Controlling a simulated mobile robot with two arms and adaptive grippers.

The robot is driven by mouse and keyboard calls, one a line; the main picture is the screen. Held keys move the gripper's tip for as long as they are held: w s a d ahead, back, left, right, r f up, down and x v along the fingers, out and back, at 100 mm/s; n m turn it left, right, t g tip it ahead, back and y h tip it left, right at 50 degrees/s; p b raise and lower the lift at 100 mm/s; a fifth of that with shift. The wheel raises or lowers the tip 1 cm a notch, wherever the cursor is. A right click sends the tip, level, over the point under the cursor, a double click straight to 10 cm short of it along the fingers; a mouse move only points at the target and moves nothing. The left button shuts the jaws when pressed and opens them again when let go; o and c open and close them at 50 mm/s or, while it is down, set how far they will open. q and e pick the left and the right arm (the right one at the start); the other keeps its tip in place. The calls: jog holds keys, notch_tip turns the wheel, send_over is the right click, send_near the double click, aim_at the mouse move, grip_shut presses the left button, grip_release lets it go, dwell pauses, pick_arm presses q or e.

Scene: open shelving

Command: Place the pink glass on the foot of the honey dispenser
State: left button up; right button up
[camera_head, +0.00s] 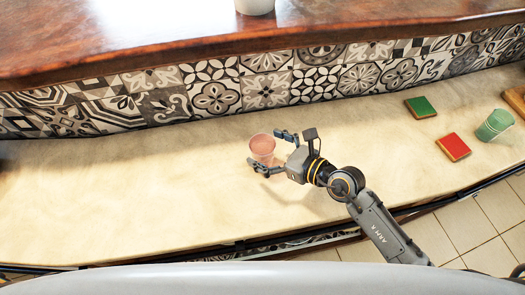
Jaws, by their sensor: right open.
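The pink glass (262,147) stands on the pale counter near the middle of the head view. My right gripper (271,152) reaches in from the right with its fingers open. One finger is on the far side of the glass and the other on the near side, so the glass is at the mouth of the gripper. I cannot tell whether a finger touches it. I cannot make out a honey dispenser for certain. My left gripper is not in view.
A green cup (495,125) stands at the right. A green tile (420,107) and a red tile (453,146) lie on the counter (120,200) near it. A raised wooden shelf (150,40) with a white pot (254,5) runs behind. The counter's left half is clear.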

jog(key=shift+w+a+f, duration=0.2)
jog(key=shift+w+a, duration=0.2)
jog(key=shift+a, duration=0.15)
jog(key=c, duration=1.5)
